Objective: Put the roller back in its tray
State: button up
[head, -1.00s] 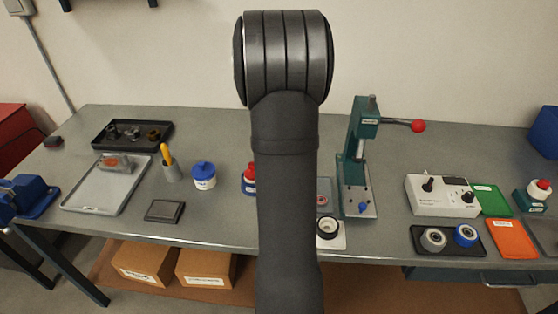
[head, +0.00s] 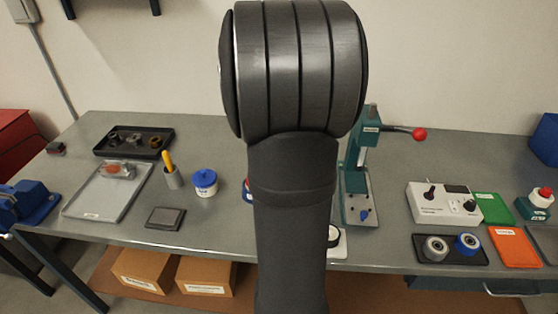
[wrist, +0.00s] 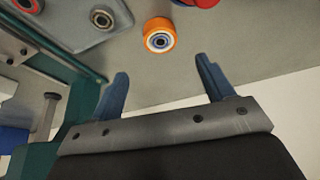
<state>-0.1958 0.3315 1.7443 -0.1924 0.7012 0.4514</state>
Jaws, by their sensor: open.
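An orange roller (wrist: 159,35) with a pale hub and dark centre is on the grey bench in the wrist view, apart from my gripper. My gripper (wrist: 161,68) is open, with nothing between its two blue fingers. The roller lies beyond the fingertips in that view, roughly in line with the gap. My arm hides the gripper and the orange roller in the head view. A black tray (head: 450,259) at the right front of the bench holds a grey roller (head: 434,247) and a blue roller (head: 467,243).
The green press (head: 358,175) with a red-knobbed lever stands right of my arm; its plate (wrist: 90,32) is at upper left in the wrist view. A white control box (head: 440,203) stands behind the black tray. Green (head: 490,207) and orange (head: 515,246) mats lie beside it.

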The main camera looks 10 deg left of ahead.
jog(key=shift+o, duration=0.6)
jog(key=shift+v, duration=1.1)
jog(key=shift+w, duration=0.1)
jog(key=w+r+m+g, duration=0.5)
jog(key=w+m, duration=0.1)
jog(key=m, duration=1.2)
jog(key=shift+y, duration=0.3)
jog(key=f, duration=1.7)
jog(key=shift+s+d+f, duration=0.1)
jog(key=shift+s+d, duration=0.15)
jog(key=shift+d, duration=0.05)
jog(key=c, duration=1.2)
jog(key=shift+o, duration=0.2)
